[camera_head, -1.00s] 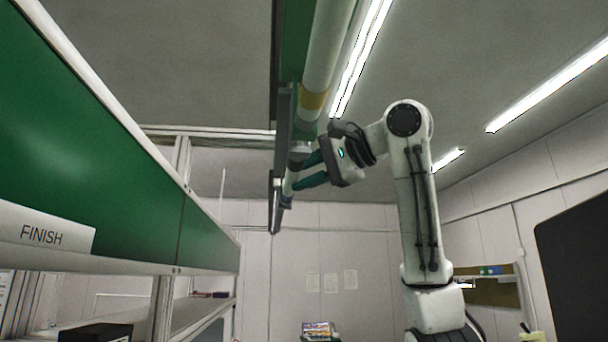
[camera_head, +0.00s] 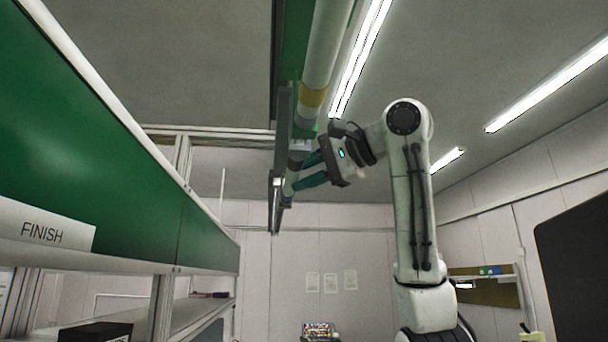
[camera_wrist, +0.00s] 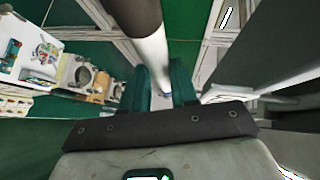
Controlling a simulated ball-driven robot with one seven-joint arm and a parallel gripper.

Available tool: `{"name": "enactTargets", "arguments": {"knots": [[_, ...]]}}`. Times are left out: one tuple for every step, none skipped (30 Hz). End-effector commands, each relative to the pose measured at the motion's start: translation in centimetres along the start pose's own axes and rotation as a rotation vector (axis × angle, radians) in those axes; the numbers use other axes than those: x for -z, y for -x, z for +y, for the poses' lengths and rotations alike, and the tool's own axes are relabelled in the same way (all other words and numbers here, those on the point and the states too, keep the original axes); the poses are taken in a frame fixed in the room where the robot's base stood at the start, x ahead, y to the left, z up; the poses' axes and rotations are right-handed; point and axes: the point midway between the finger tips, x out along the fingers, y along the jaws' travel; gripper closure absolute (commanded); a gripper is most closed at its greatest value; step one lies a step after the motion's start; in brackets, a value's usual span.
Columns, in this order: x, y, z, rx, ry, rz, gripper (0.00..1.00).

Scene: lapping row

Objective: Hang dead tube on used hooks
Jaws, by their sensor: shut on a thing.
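A long white tube (camera_head: 325,45) with a yellow band and grey sections runs from the top of the head view down to my gripper (camera_head: 294,176). My gripper's teal fingers are shut on the tube near its lower end in that picture. In the wrist view, the tube's dark and white lengths (camera_wrist: 148,45) pass down between my fingers (camera_wrist: 163,92). A grey bracket-like piece (camera_head: 283,118) lies close along the tube's left side; I cannot tell whether they touch. I cannot make out the used hooks.
A green panel with a FINISH sign (camera_head: 45,232) fills the left, with a shelf below holding a black box (camera_head: 95,332). Lit ceiling lamps (camera_head: 548,85) are overhead. A dark panel (camera_head: 575,255) stands at the right. The wrist view shows a cluttered bench (camera_wrist: 60,65).

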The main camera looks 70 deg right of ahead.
Motion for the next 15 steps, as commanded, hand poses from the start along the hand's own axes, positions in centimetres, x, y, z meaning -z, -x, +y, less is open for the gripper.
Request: {"name": "enactTargets", "arguments": {"knots": [[-0.01, 0.02, -0.04, 0.001, 0.000, 0.000, 0.71], [-0.01, 0.02, -0.04, 0.001, 0.000, 0.000, 0.68], [-0.01, 0.02, -0.04, 0.001, 0.000, 0.000, 0.64], [-0.01, 0.02, -0.04, 0.001, 0.000, 0.000, 0.61], [-0.01, 0.02, -0.04, 0.001, 0.000, 0.000, 0.59], [-0.01, 0.01, -0.04, 0.001, 0.000, 0.000, 0.55], [-0.01, 0.01, -0.03, 0.001, 0.000, 0.000, 0.52], [-0.01, 0.01, -0.03, 0.001, 0.000, 0.000, 0.49], [-0.01, 0.01, -0.03, 0.001, 0.000, 0.000, 0.45], [-0.01, 0.01, -0.03, 0.001, 0.000, 0.000, 0.42], [-0.01, 0.01, -0.03, 0.001, 0.001, 0.000, 0.42], [-0.01, 0.01, -0.03, 0.001, 0.001, 0.000, 0.42], [-0.01, 0.00, -0.02, 0.001, 0.000, 0.000, 0.42], [-0.01, 0.00, -0.02, 0.001, 0.000, 0.000, 0.42], [-0.01, 0.00, -0.02, 0.001, 0.000, 0.000, 0.42]]}}
